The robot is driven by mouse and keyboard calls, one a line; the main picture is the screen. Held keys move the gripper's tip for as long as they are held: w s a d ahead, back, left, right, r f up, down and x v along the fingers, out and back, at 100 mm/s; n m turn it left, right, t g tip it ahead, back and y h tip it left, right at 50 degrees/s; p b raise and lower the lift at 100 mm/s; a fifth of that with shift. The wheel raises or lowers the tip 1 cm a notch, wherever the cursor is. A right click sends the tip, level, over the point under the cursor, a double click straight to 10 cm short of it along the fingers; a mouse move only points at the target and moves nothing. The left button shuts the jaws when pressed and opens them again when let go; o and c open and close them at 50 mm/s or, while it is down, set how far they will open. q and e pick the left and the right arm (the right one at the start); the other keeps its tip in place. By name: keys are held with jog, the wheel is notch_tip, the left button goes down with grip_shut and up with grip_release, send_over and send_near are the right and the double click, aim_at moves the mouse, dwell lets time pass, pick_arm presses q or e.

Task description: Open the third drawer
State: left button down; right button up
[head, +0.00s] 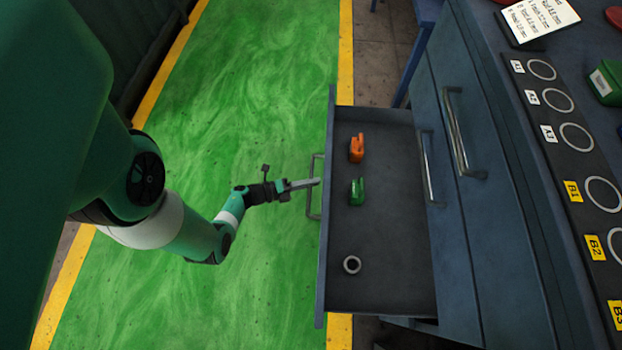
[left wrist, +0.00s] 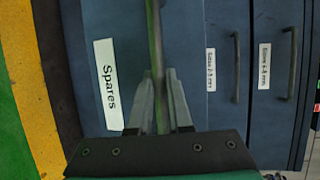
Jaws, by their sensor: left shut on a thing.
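A drawer (head: 380,285) of the blue cabinet is pulled far out over the floor. Its front carries a white label reading "Spares" (left wrist: 107,80) in the left wrist view. My left gripper (head: 314,182) is at the drawer's bar handle (head: 314,208). In the left wrist view its fingers (left wrist: 158,82) are shut on the bar (left wrist: 155,45), one on each side. My right gripper is not in view.
Two other drawers with bar handles, (head: 462,130) and (head: 430,170), are shut. The bench top holds a black strip (head: 560,105) with ring outlines and labels, a sheet of text (head: 540,17) and a green box (head: 606,83). The green floor (head: 260,90) left of the drawer is clear.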

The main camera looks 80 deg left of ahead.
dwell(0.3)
pick_arm(q)
jog(key=c, duration=0.8)
grip_release()
jog(key=shift+c, duration=0.2)
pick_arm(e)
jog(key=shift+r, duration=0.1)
